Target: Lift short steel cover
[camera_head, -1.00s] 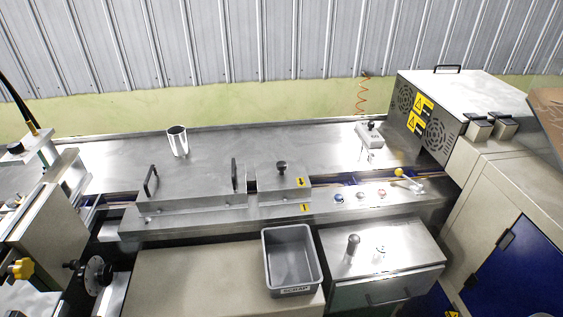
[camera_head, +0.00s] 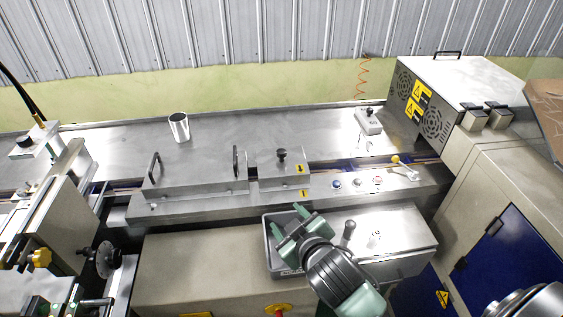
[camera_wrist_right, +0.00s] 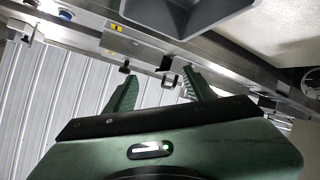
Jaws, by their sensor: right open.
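The short steel cover (camera_head: 290,173) sits flat on the machine's steel rail in the head view. My right gripper (camera_head: 286,217) is open and empty, in front of and below the short cover, over the grey scrap bin. It is apart from the knob. Its two green fingers also show in the right wrist view (camera_wrist_right: 160,88), spread with nothing between them.
A longer steel cover (camera_head: 200,180) with two black handles lies just left of the short one. The scrap bin (camera_head: 269,255) is partly hidden by my right gripper. Buttons and a yellow-knobbed lever (camera_head: 396,160) lie right. A metal cup (camera_head: 179,128) stands behind on clear steel.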

